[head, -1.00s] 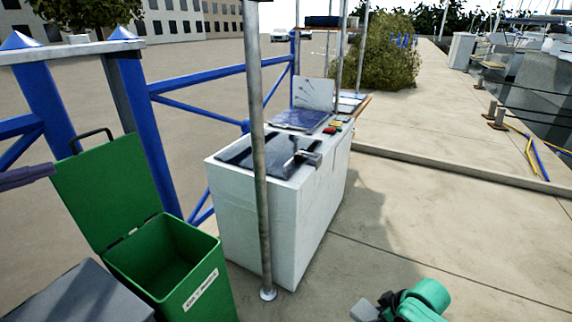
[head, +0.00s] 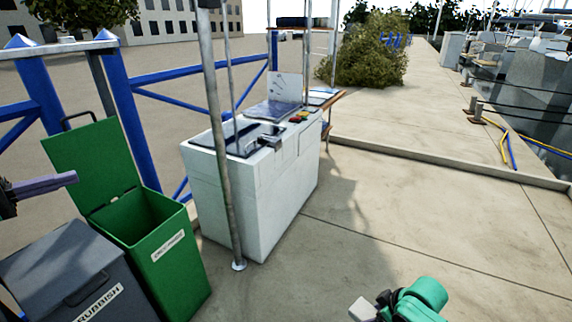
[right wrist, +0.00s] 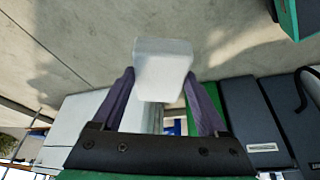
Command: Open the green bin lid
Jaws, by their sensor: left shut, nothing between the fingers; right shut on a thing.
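The green bin (head: 182,270) stands at the lower left in the head view with its top uncovered. Its green lid (head: 92,160) is swung up and leans back, hinged at the bin's rear edge, with a dark handle (head: 78,118) at its upper edge. My left gripper (head: 74,178) comes in from the left edge, its purple fingers shut and empty. In the picture the fingertips overlap the lid's lower left part; I cannot tell if they touch. My right gripper (head: 364,308) is at the bottom, shut on a white block (right wrist: 163,68), which the right wrist view shows between its purple fingers.
A grey bin (head: 62,255) labelled rubbish, lid shut, stands beside the green bin. A white cabinet (head: 270,210) and a metal pole (head: 222,150) stand to its right. A blue railing (head: 130,110) runs behind.

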